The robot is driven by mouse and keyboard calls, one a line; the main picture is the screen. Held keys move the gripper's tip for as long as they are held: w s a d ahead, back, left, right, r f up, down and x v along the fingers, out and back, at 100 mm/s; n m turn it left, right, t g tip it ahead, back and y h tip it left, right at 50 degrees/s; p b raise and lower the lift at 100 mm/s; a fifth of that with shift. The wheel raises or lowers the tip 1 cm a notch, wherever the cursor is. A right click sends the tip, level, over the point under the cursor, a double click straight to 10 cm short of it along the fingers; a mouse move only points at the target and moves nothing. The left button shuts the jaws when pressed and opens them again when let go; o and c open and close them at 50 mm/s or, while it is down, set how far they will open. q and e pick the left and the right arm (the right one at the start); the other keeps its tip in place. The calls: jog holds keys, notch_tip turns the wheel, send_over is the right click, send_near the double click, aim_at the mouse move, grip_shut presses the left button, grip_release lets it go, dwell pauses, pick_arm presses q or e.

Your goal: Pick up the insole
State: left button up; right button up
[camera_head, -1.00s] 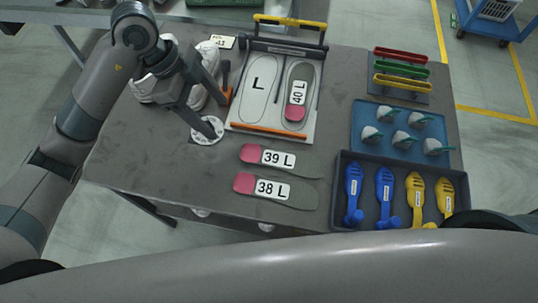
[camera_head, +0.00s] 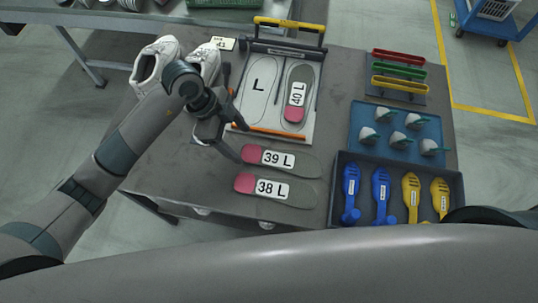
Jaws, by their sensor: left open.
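Three grey insoles with pink heels show. Insole 39 L (camera_head: 306,165) lies flat on the grey table, with insole 38 L (camera_head: 304,193) just in front of it. Insole 40 L (camera_head: 301,75) lies in the right half of a white board marked L (camera_head: 262,119), whose left half shows an empty outline. My left gripper (camera_head: 242,143) is open, its fingers near the board's front left corner and just left of the pink heel of 39 L. I cannot tell its exact height, and it holds nothing visible. My right gripper is out of view.
White shoes (camera_head: 152,66) stand at the back left, behind my left arm. A yellow-handled press frame (camera_head: 290,22) stands behind the board. On the right are coloured handles (camera_head: 399,69), a blue tray (camera_head: 403,156) and a dark tray (camera_head: 399,170) with blue and yellow tools.

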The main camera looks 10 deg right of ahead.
aim_at(250, 153)
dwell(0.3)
pick_arm(q)
jog(key=shift+s+d+f+p, duration=0.1)
jog(key=shift+d+f+p, duration=0.1)
jog(key=shift+f+p, duration=0.25)
jog(key=p+x, duration=0.1)
jog(key=x, duration=0.2)
jog(key=shift+f, duration=0.1)
jog(key=shift+d+f, duration=0.2)
jog(key=shift+f, duration=0.3)
jog(key=c, duration=1.2)
